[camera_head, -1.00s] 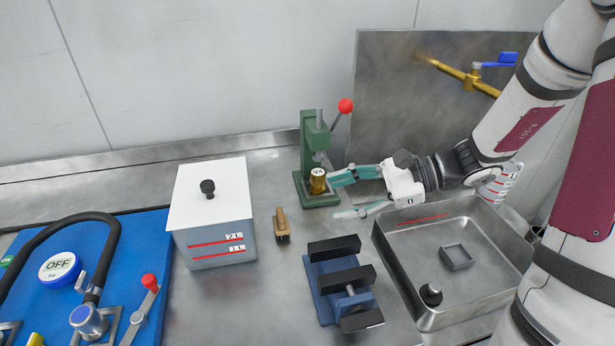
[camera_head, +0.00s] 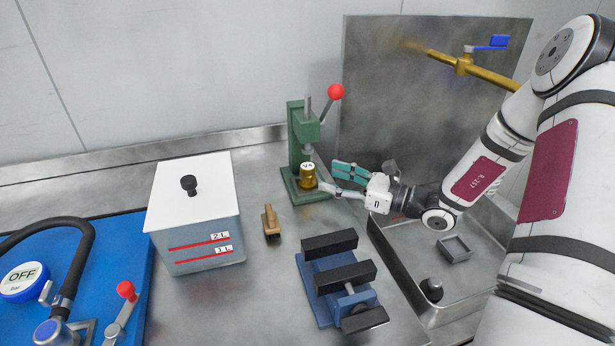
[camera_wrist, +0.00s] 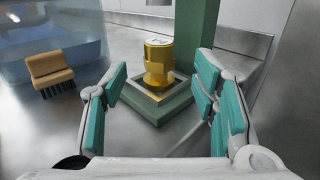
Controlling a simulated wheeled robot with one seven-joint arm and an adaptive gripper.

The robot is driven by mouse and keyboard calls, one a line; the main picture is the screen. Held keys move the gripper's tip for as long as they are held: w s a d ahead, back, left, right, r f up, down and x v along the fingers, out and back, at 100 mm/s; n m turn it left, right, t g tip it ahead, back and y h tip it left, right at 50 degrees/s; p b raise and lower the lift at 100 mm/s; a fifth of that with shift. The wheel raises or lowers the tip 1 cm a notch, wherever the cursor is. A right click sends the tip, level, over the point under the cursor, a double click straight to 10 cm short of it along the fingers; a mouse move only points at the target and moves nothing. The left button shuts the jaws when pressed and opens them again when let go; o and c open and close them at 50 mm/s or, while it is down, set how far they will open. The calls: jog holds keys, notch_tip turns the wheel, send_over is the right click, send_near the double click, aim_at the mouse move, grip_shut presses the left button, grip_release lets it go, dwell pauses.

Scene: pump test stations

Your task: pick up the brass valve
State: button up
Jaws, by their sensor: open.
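In the wrist view the valve (camera_wrist: 158,62) sits in a square metal seat on the green base, ahead of and between my fingers. My gripper (camera_wrist: 160,108) is open and empty, with teal pads either side of the view. In the head view my gripper (camera_head: 343,181) is just right of the valve, level with it. I cannot tell from there whether a finger touches it.
A wooden brush (camera_head: 271,221) lies left of the press, beside a lidded tank (camera_head: 203,242). A blue vise (camera_head: 318,292) with black jaws stands in front. A metal basin (camera_head: 397,272) is at the right.

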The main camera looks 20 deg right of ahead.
aim_at(308, 166)
jog(key=shift+b+x, duration=0.3)
jog(key=shift+x, duration=3.4)
grip_shut()
jog(key=shift+r, duration=0.45)
jog(key=r, duration=0.2)
jog(key=shift+s+d+r+p, duration=0.3)
jog(key=shift+r+p, duration=0.05)
jog(key=shift+p, duration=0.05)
jog(key=p+v, duration=0.1)
jog(key=v, duration=1.6)
jog(key=a+p, duration=0.2)
jog(key=a, duration=0.1)
jog(key=w+a+n+g+y+p, duration=0.1)
jog(key=a+p, duration=0.2)
jog(key=a, duration=0.1)
jog(key=a+g+p, duration=0.1)
jog(key=a+p, duration=0.1)
jog(key=a, duration=0.2)
jog(key=shift+w+a+f+n+y+p, duration=0.25)
jog(key=shift+f+n+y+p, duration=0.05)
jog(key=shift+p, duration=0.1)
jog(key=shift+a+f, duration=0.15)
jog(key=shift+a, duration=0.45)
